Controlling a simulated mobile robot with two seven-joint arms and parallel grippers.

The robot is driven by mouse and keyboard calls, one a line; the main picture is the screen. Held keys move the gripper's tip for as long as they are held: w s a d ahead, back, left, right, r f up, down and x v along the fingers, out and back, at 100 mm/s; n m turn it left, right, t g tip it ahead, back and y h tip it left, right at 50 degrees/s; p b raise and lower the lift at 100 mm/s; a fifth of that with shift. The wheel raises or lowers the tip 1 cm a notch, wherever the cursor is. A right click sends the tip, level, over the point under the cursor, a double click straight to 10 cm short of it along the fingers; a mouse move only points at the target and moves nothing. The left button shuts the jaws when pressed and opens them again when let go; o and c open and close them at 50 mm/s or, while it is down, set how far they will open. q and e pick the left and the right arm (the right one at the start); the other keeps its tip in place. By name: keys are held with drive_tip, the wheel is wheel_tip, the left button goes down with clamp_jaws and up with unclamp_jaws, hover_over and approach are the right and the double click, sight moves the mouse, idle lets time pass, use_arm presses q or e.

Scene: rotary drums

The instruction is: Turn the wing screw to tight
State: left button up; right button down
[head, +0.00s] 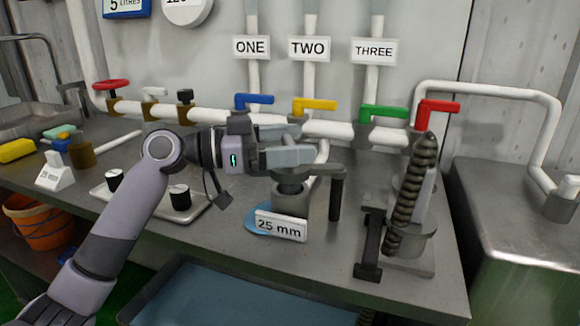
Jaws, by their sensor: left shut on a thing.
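My left gripper (299,146) comes in from the left and is shut at the top of a grey post fitting (290,198) on the bench. The fingers lie roughly level over the fitting. The wing screw between the fingers is mostly hidden by them, so I cannot tell its angle. A white label (281,226) reading "25 mm" stands in front of the fitting. A dark upright handle (337,196) is just to its right. My right gripper does not show.
Blue (254,99), yellow (314,105), green (384,112) and red (437,107) valve levers stand behind on a white pipe. A dark ribbed column (411,195) rises at right. A tray (148,208) with two black knobs lies left, beneath my arm.

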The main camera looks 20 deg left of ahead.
use_arm(q)
drive_tip(key=m+g+h+b, duration=0.1)
drive_tip(key=m+g+b, duration=0.1)
drive_tip(key=g, duration=0.1)
drive_tip(key=shift+f, duration=0.15)
drive_tip(key=shift+m+g+h, duration=0.4)
drive_tip(key=shift+m+g, duration=0.3)
drive_tip(key=shift+g, duration=0.3)
drive_tip(key=shift+m+g+b, duration=0.3)
drive_tip(key=shift+m+g, duration=0.5)
drive_tip(key=shift+g, duration=0.5)
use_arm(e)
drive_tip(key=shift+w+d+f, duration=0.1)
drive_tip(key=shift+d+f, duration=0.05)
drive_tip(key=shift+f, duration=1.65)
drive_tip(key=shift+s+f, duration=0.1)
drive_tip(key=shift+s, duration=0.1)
use_arm(q)
drive_tip(key=o, duration=0.8)
